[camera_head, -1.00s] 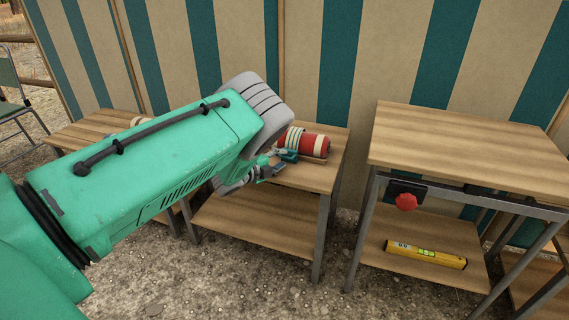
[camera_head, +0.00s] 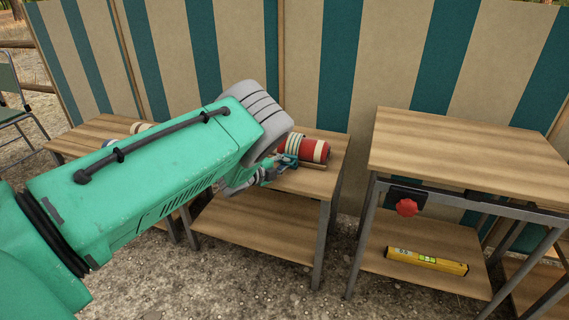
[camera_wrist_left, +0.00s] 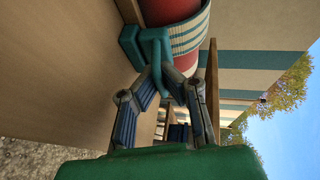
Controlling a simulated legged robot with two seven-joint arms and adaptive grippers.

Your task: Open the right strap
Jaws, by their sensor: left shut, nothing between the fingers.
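A red roll (camera_head: 315,151) with pale bands lies on the middle wooden table. In the left wrist view the red roll (camera_wrist_left: 168,10) is wrapped by a striped teal-and-cream strap (camera_wrist_left: 188,36) with a teal buckle (camera_wrist_left: 150,42). My left gripper (camera_head: 275,172) is at the left front of the roll, partly hidden by my own arm. In the left wrist view my left gripper (camera_wrist_left: 166,75) has its fingertips close together at the buckle, with nothing seen held. I cannot tell whether they touch it. My right gripper is not in view.
The middle table (camera_head: 330,184) has a lower shelf (camera_head: 255,226). A taller table (camera_head: 470,150) stands at the right, with a red knob (camera_head: 407,208) under its top and a yellow level (camera_head: 425,261) on its shelf. A striped wall (camera_head: 390,60) closes off the back.

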